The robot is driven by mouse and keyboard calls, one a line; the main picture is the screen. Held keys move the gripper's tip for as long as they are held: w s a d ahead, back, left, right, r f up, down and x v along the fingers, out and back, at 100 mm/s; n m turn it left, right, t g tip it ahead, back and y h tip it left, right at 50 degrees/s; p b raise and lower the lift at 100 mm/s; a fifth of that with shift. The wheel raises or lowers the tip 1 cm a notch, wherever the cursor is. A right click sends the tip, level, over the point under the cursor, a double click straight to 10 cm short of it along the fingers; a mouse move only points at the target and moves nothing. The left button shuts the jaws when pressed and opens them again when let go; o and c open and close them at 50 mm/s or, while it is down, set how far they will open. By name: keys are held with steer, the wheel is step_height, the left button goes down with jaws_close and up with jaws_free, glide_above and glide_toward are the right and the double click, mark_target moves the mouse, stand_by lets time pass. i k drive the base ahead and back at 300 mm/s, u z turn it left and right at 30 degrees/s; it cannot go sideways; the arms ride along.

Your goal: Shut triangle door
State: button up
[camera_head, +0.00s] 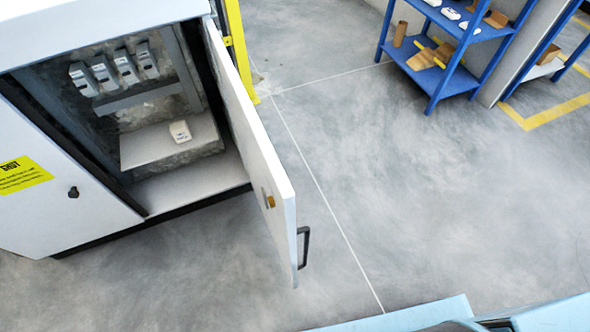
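A white cabinet door (247,130) stands wide open, hinged at the right side of the cabinet's opening and swung out toward the viewer. It has a dark bar handle (304,247) near its free lower end and a small brass-coloured lock (269,200). I cannot see a triangle mark on it. The white cabinet (60,210) is open and shows several white switch-like units (115,67) and a small white piece (180,131) on an inner shelf. My gripper is not in view.
A blue shelf rack (440,75) with cardboard and small parts stands at the back right. A yellow post (240,50) stands behind the door. The grey floor (430,190) right of the door is clear. A light-blue surface (400,318) shows at the bottom edge.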

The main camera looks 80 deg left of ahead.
mark_target(264, 170)
steer(key=u, duration=0.05)
steer(key=i, duration=1.05)
steer(key=u, duration=4.45)
steer(key=i, duration=1)
steer(key=z, duration=0.1)
